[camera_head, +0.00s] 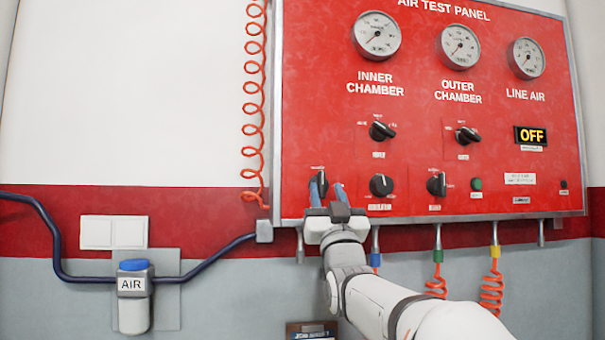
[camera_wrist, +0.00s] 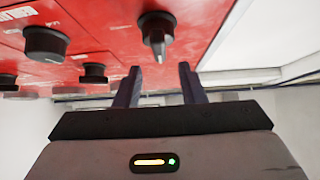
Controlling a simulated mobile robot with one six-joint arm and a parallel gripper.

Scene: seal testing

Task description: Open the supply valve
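The red air test panel (camera_head: 400,110) hangs on the wall. A black lever knob at its lower left (camera_head: 322,182), the likely supply valve, has a label too small to read. It also shows in the wrist view (camera_wrist: 153,26), its pointer end toward my gripper. My gripper (camera_head: 327,192) is open and empty, raised to the panel's lower left. In the wrist view its two blue fingers (camera_wrist: 160,78) are spread apart, with the knob just beyond their tips and not clasped. In the head view the fingers partly overlap the knob's surroundings.
Other black knobs are nearby, the closest to the right (camera_head: 381,185). Three gauges (camera_head: 377,35) are above, and a display (camera_head: 531,136) reads OFF. Hose fittings (camera_head: 375,245) hang below the panel. An orange coiled hose (camera_head: 254,110) and a blue-topped AIR unit (camera_head: 134,295) are left.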

